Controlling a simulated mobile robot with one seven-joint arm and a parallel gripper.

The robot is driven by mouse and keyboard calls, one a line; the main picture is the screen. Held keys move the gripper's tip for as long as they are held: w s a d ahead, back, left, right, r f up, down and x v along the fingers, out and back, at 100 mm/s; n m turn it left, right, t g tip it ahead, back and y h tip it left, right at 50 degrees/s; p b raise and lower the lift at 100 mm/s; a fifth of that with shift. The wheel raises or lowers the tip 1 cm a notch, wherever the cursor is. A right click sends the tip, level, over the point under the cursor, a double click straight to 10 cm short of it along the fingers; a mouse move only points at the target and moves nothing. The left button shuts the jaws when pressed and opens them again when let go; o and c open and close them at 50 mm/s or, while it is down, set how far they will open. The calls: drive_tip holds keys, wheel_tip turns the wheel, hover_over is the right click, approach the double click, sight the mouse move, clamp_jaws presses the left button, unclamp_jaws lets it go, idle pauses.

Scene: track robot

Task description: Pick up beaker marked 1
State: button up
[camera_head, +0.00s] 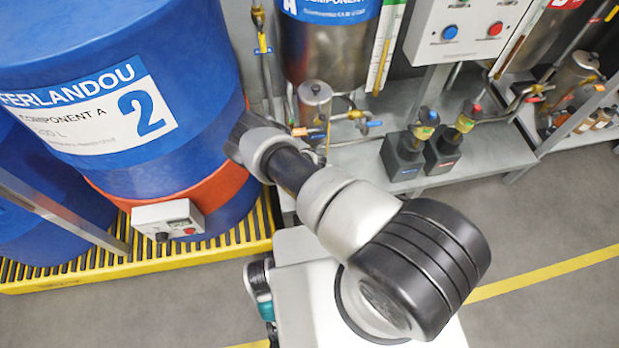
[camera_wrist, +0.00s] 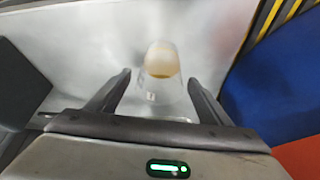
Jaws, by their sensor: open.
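In the wrist view a clear beaker (camera_wrist: 160,64) with amber liquid stands on a pale metal surface (camera_wrist: 95,40). A small pale label shows low on its near side, but its mark is too blurred to read for certain. My gripper (camera_wrist: 158,79) is open, with one finger on each side of the beaker's near part. Gaps show between both fingers and the glass. How deep the beaker sits between the fingers is hard to tell. In the head view my arm hides the gripper, and I cannot make out the beaker.
A large blue drum (camera_head: 150,60) marked 2 stands left of my arm on a yellow-edged grating (camera_head: 150,262). A silver canister (camera_head: 315,103), valves with dark blocks (camera_head: 403,155) and a control box (camera_head: 470,30) are on the right. Open grey floor (camera_head: 560,285) lies at lower right.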

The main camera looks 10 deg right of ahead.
drive_tip(key=shift+w+f, duration=0.15)
drive_tip(key=shift+f, duration=0.05)
drive_tip(key=c, duration=1.3)
drive_tip(key=shift+r, duration=0.15)
